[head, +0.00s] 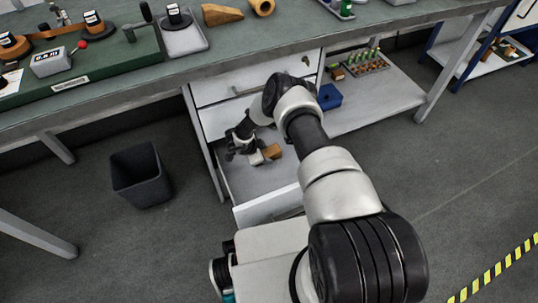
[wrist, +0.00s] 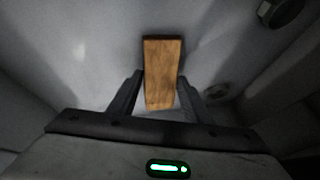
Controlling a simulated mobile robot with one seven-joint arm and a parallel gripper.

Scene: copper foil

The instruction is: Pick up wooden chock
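The wooden chock (head: 272,151) is a small brown block low in the open drawer in the head view. In the wrist view the chock (wrist: 162,72) lies between the two dark fingers of my gripper (wrist: 161,78). Its far end reaches beyond the fingertips. The fingertips are very near its two long sides, and I cannot tell whether both touch. In the head view my gripper (head: 262,154) is down at the drawer, right beside the chock, and its fingers are too small to make out.
The open drawer (head: 268,205) has a pale front wall near my arm. The workbench (head: 235,68) hangs above it. A blue box (head: 329,97) and a rack of green-topped items (head: 367,62) are on the lower shelf to the right. A dark bin (head: 141,176) stands on the floor at left.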

